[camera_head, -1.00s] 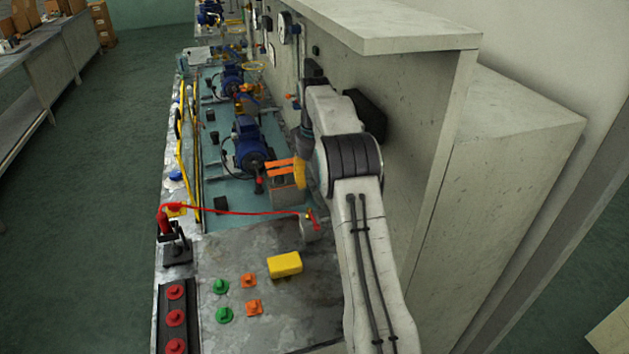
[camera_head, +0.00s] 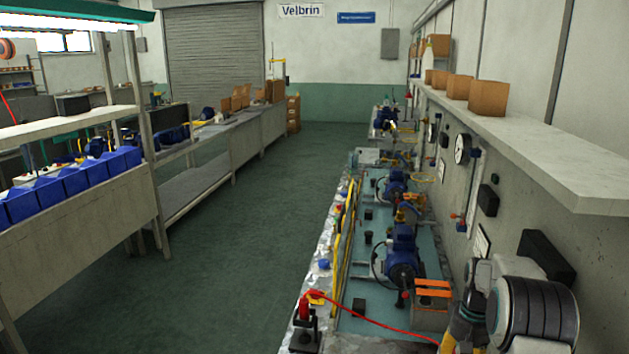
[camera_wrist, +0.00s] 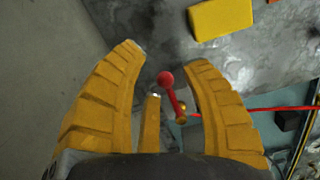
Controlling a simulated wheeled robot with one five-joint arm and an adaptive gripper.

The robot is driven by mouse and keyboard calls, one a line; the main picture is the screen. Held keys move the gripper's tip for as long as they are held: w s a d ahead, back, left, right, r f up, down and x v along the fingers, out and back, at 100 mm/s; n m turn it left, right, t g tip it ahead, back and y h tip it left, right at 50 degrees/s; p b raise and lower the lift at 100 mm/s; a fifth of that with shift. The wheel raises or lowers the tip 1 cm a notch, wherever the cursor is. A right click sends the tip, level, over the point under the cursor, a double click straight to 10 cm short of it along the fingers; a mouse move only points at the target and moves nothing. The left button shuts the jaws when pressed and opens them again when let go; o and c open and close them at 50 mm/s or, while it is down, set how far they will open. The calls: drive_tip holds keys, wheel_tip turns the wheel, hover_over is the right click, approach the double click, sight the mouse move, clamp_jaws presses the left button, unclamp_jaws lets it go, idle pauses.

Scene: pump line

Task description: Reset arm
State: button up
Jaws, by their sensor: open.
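My arm (camera_head: 530,310) shows at the lower right of the head view, beside the wall above the pump bench. My gripper (camera_wrist: 166,55) has yellow ribbed fingers, spread apart with nothing held between them in the wrist view. One yellow finger part (camera_head: 463,326) also shows in the head view; the rest of the gripper is hidden or cut off. Beyond the finger gap, in the wrist view, is a red ball-ended handle (camera_wrist: 166,79) with a brass-coloured part. I cannot tell its exact distance from the fingers.
The bench holds blue pumps (camera_head: 403,252), an orange-topped block (camera_head: 431,305) and a red cable (camera_head: 385,328) near my arm. A shelf (camera_head: 540,165) juts from the wall above. A yellow block (camera_wrist: 220,18) lies on the metal surface. The green floor (camera_head: 230,250) to the left is clear.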

drive_tip(key=s+a+r+n, duration=0.1)
drive_tip(key=s+a+r, duration=0.25)
drive_tip(key=s, duration=0.55)
drive_tip(key=s+a+r+t, duration=0.1)
drive_tip(key=s+a+r, duration=0.2)
drive_tip(key=s+a, duration=0.35)
drive_tip(key=s+a+r+n, duration=0.1)
drive_tip(key=s+a+r, duration=0.2)
drive_tip(key=s, duration=0.8)
drive_tip(key=s+a+r+n+t, duration=0.1)
drive_tip(key=a+r+t, duration=0.2)
drive_tip(key=r, duration=0.3)
drive_tip(key=shift+s+r+n+t, duration=0.25)
drive_tip(key=shift+s+n+t, duration=0.05)
drive_tip(key=shift+t, duration=0.2)
